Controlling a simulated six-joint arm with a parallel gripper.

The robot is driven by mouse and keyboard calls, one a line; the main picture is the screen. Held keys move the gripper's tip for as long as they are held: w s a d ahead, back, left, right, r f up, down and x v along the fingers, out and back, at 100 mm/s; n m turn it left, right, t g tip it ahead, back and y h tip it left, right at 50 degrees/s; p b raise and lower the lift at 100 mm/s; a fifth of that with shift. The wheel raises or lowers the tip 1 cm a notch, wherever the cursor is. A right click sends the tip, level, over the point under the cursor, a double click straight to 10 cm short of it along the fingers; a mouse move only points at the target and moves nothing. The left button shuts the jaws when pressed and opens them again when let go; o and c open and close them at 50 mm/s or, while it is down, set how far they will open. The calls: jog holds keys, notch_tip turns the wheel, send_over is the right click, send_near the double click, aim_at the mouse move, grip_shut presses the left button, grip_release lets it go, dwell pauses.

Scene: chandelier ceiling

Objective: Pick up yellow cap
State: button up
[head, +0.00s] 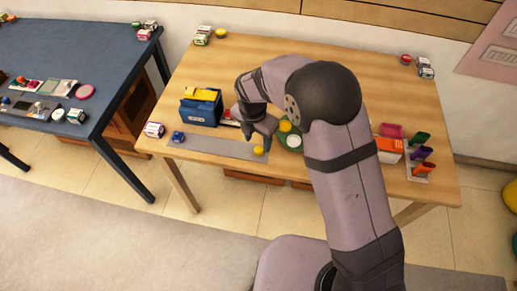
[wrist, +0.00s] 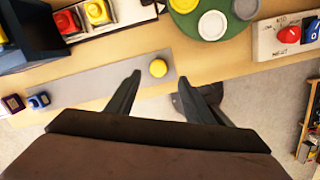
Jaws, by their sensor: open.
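A small round yellow cap (head: 258,150) lies at the right end of a grey mat (head: 205,147), near the table's front edge. In the wrist view the yellow cap (wrist: 158,68) shows just beyond and between my two fingertips. My gripper (wrist: 160,82) is open, with nothing between its fingers. In the head view my gripper (head: 262,137) is just behind the cap; the exact height above the table is hard to tell. Another yellow round piece (wrist: 186,4) sits on the green plate (wrist: 186,22), partly cut off by the frame.
A blue box (head: 200,108) with yellow contents stands left of my gripper. A small blue item (head: 178,136) is at the mat's left end. The green plate also holds a white disc (wrist: 212,25). The table edge is close.

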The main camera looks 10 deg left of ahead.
aim_at(258, 149)
jog(key=shift+w+f+p, duration=0.25)
jog(key=shift+f+p, duration=0.35)
jog(key=shift+f, duration=0.8)
jog(key=shift+w+f+p, duration=0.2)
jog(key=shift+f+p, duration=0.4)
jog(key=shift+f, duration=0.8)
jog(key=c, duration=1.1)
